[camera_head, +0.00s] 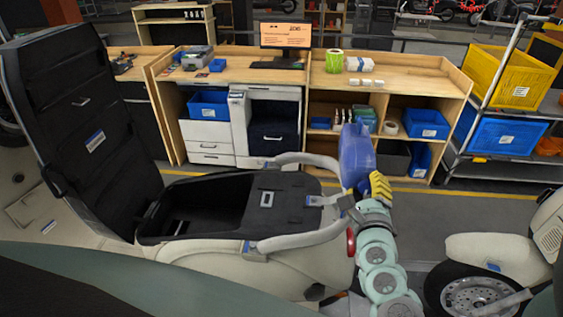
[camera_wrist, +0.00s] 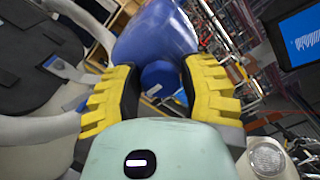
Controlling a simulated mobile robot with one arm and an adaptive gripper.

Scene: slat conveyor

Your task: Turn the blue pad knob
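A large smooth blue body (camera_head: 357,160) stands at the rear end of the pale scooter. It also fills the top middle of the wrist view (camera_wrist: 155,35). Below it, a round darker blue knob (camera_wrist: 161,76) shows between my fingers. My gripper (camera_head: 379,186) has yellow ribbed fingers and is right beside the blue body. In the wrist view my gripper (camera_wrist: 162,82) has its two fingers well apart, one on each side of the knob. I see no clear contact between the finger pads and the knob. The knob is hidden in the head view.
The scooter's seat (camera_head: 90,130) is raised over an open black storage bin (camera_head: 190,208). Grey grab rails (camera_head: 300,238) run close to my gripper. Wooden workbenches (camera_head: 420,85) stand behind, with a cart holding a yellow crate (camera_head: 510,75) at right.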

